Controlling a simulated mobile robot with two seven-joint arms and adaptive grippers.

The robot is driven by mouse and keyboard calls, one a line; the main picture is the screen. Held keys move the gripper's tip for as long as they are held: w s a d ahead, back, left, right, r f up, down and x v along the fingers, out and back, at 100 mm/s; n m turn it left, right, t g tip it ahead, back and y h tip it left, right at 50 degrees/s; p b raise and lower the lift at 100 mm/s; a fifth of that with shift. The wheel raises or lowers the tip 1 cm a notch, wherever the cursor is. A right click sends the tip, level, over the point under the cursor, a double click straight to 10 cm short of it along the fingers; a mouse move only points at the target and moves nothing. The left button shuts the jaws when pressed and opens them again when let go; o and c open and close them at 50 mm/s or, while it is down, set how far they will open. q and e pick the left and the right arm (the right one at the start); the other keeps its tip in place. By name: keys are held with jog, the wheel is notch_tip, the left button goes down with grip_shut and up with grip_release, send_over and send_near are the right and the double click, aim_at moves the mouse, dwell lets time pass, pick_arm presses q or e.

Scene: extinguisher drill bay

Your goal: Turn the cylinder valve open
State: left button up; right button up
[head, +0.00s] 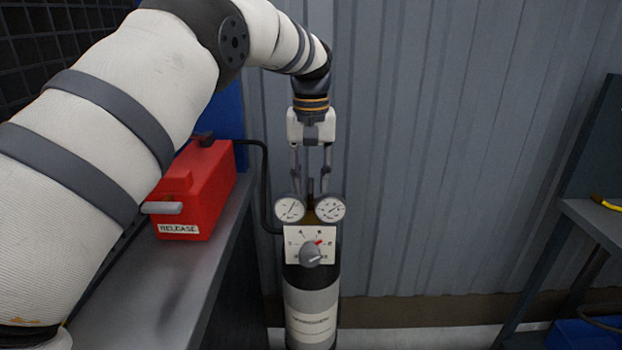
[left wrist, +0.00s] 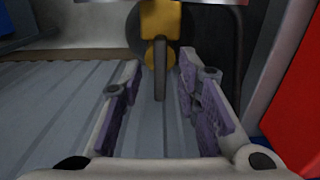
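The grey-and-black cylinder (head: 312,305) stands upright against the wall. At its top are two round gauges (head: 290,209) and a white dial panel (head: 294,246) with a grey knob (head: 311,254). A brass-yellow valve body shows in the left wrist view (left wrist: 160,20), with a slim grey bar (left wrist: 160,75) extending from it. My left gripper (head: 311,184) points down just above the gauges. In the left wrist view its purple-padded fingers (left wrist: 162,72) are apart, with the bar between them and visible gaps on both sides. The lower fingertips are partly hidden by the gauges in the head view.
A red box (head: 198,190) labelled RELEASE, with a grey handle (head: 162,208), sits on the grey bench (head: 185,290) left of the cylinder. A black hose (head: 266,185) runs behind. A corrugated wall (head: 430,150) stands close behind; a shelf (head: 592,222) is at right.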

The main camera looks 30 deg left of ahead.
aim_at(311, 185)
pick_arm(q)
notch_tip(311, 185, up, 8)
jog(key=shift+f, duration=0.25)
